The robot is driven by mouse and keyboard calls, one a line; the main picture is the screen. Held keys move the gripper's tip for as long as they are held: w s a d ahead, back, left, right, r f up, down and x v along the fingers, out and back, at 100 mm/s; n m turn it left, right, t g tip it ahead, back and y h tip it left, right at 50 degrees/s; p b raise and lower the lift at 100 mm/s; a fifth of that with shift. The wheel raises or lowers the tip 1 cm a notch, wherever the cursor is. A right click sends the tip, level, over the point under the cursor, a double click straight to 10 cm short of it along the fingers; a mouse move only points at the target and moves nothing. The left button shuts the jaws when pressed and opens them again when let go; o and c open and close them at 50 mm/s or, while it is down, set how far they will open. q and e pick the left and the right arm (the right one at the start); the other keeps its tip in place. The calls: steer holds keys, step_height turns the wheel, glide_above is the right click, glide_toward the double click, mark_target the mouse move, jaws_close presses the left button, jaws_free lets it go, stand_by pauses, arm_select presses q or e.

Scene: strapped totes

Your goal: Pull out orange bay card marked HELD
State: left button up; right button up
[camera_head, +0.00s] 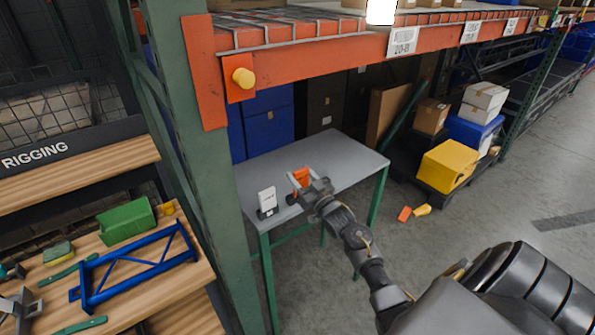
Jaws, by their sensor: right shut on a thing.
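The orange bay card (301,174) shows above the grey table, at the fingers of my right gripper (294,187). The gripper is shut on the card, and its fingers and wrist hide part of it. Any marking on the card is too small to read. A white card (267,198) stands upright in a small dark holder on the table, left of my right gripper and apart from it. Whether the orange card still touches a holder or the table cannot be told. My left gripper is not in view.
The grey table (345,152) is mostly bare. A green rack post (205,200) stands left of it, and an orange rack beam (330,50) crosses above. A wooden shelf (165,262) with a blue frame is at the left. A yellow tote (447,165) stands at the right.

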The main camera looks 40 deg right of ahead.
steer(key=shift+s+r+p, duration=0.1)
steer(key=shift+s+p, duration=1.05)
steer(key=shift+s, duration=1.15)
steer(key=s+p, duration=0.1)
steer(key=s, duration=0.1)
steer(key=shift+s+a, duration=0.15)
steer(key=shift+s, duration=0.15)
